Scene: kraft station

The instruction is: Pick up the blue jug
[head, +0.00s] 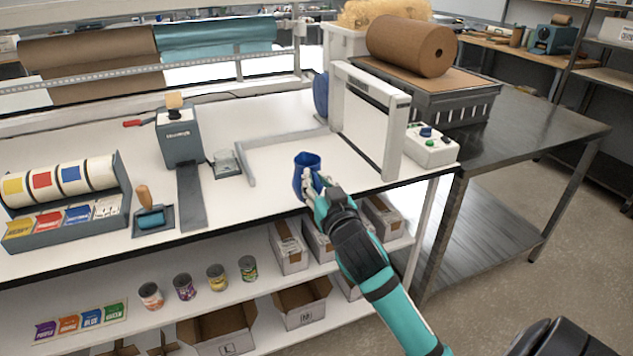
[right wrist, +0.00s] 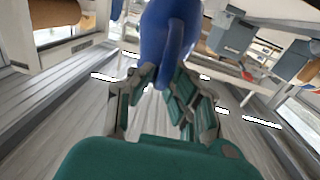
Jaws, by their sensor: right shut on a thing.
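The blue jug (head: 306,168) is near the front edge of the white table in the head view. My right gripper (head: 316,189) reaches it from the front right and covers its lower right side. In the right wrist view the jug (right wrist: 168,30) is at the top, its handle towards me, and the fingers of my right gripper (right wrist: 163,80) are shut on it. I cannot tell whether the jug's base touches the table. My left gripper is not in view.
A white frame (head: 372,120) stands behind the jug, with a control box (head: 431,150) at its right. A tape dispenser (head: 178,135) and label rolls (head: 60,185) are at the left. A shelf below holds cans and cardboard boxes (head: 289,245).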

